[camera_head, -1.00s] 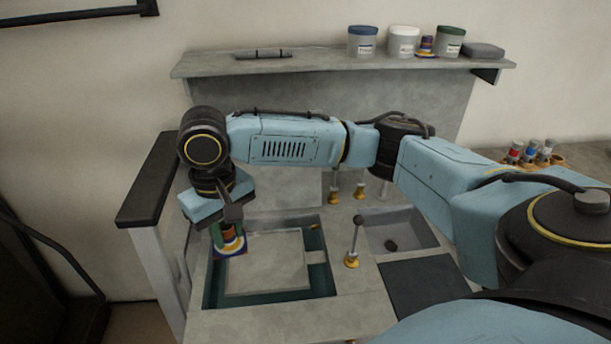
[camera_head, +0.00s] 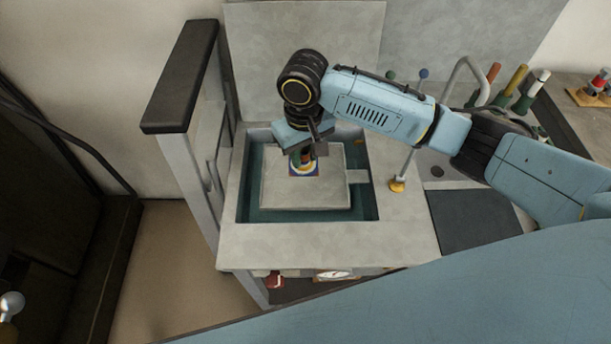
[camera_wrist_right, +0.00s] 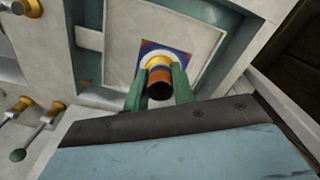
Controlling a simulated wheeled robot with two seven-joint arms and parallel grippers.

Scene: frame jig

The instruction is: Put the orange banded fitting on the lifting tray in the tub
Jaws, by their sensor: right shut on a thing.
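The fitting (camera_head: 303,168) has a square blue-and-red base with a pale ring and an orange-banded stem. In the right wrist view the fitting (camera_wrist_right: 160,77) stands between two green fingers. My right gripper (camera_head: 304,153) is shut on its stem from above. The lifting tray (camera_head: 290,197) is a pale grey square slab inside the sunken tub (camera_head: 371,205), which has dark teal sides. The fitting is over the upper middle of the tray, base down; I cannot tell whether the base touches it. My left gripper is out of view.
A lever with a brass foot (camera_head: 397,185) stands right of the tub. A dark flat panel (camera_head: 472,220) lies further right. A dark-topped post (camera_head: 183,75) rises at the left. Several coloured handles stand at the back right.

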